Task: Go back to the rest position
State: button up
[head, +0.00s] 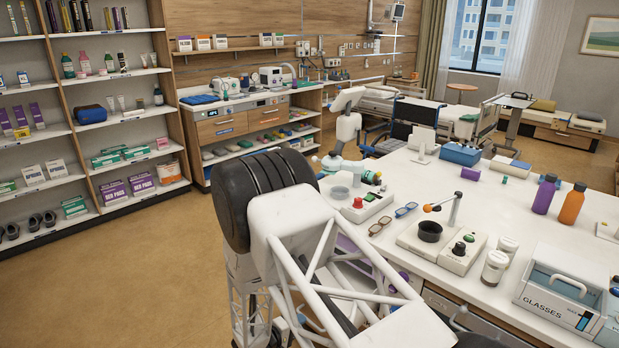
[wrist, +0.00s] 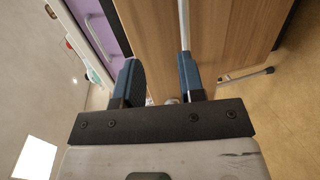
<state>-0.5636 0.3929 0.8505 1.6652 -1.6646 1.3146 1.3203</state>
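In the wrist view my gripper (wrist: 158,78) shows its two blue-and-dark fingers standing apart. The gap between them looks empty, with a wooden panel (wrist: 228,40) behind it. In the head view my white-and-black arm fills the lower middle, in front of the worktable (head: 455,205). I cannot make out the gripper's fingers in the head view.
The table holds a control box with a black cup (head: 430,231), glasses (head: 406,209), an orange bottle (head: 571,204) and a glasses case box (head: 556,293). Stocked shelves (head: 95,120) stand at left. Brown floor (head: 120,285) is open between shelves and arm.

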jog(key=s+d+r+m+g+y, duration=0.1)
jog(key=s+d+r+m+g, duration=0.2)
jog(key=d+r, duration=0.5)
jog(key=s+d+r+m+g, duration=0.1)
jog(key=s+d+r+g, duration=0.25)
jog(key=r, duration=0.85)
jog(key=s+d+r+m+g+y, duration=0.15)
jog(key=s+d+r+g, duration=0.35)
jog(key=r, duration=0.6)
jog(key=s+d+r+m+t+y, duration=0.1)
jog(key=s+d+r+y, duration=0.1)
jog(key=s+r, duration=0.3)
jog(key=s+d+r+m+t+y, duration=0.1)
jog(key=s+r+y, duration=0.3)
jog(key=s, duration=0.8)
jog(key=s+d+r+m+t+y, duration=0.1)
jog(key=s+d+r+t+y, duration=0.1)
jog(key=s+r, duration=0.5)
jog(key=shift+s+d+r+y, duration=0.35)
jog(key=shift+s+d+y, duration=0.2)
jog(key=shift+s, duration=0.35)
